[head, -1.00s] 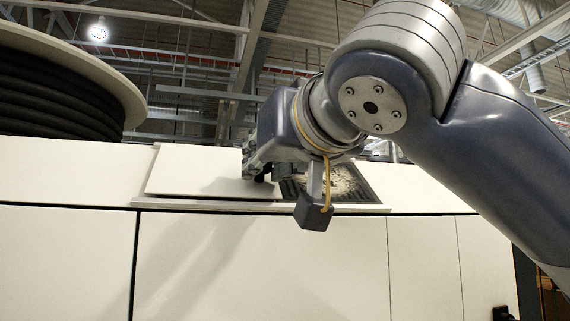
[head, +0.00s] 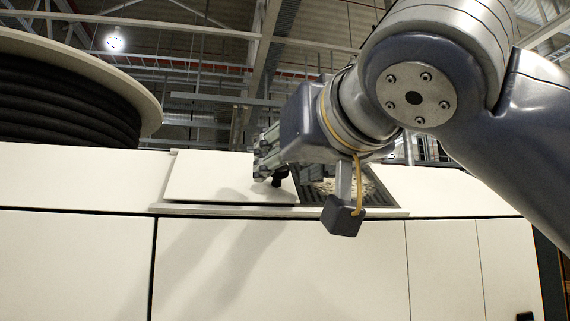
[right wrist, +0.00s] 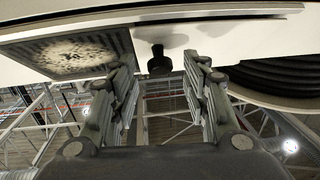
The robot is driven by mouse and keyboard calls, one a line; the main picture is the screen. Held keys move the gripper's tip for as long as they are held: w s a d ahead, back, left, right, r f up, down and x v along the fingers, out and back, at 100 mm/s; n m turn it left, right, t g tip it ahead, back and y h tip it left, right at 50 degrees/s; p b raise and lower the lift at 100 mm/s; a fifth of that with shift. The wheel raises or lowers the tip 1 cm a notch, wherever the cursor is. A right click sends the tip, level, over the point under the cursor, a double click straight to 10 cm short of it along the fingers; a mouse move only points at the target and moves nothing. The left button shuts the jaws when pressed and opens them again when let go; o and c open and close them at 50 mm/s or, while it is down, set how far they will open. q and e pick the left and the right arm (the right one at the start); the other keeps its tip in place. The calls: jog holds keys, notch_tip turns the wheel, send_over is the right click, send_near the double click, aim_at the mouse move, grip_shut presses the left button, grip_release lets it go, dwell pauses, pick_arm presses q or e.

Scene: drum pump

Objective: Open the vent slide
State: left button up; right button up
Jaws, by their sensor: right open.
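The vent slide (head: 225,180) is a flat cream panel at the left of its frame on top of the cream housing. To its right a dark grille opening (head: 375,187) with a dusty pale patch is exposed; the grille also shows in the right wrist view (right wrist: 70,52). A black knob (head: 280,177) stands at the slide's right end. My right gripper (head: 268,160) is just above the knob. In the right wrist view its open fingers (right wrist: 159,70) flank the knob (right wrist: 158,60) in the picture, with gaps on both sides. My left gripper is out of view.
A large reel of black cable (head: 65,95) with a pale flange stands at the left, behind the housing. The housing front (head: 280,265) has flat panels with dark seams. A small dark block (head: 342,214) hangs below my right wrist. Open space lies above the slide.

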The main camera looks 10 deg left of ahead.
jog(key=v, duration=1)
jog(key=shift+s+d, duration=0.15)
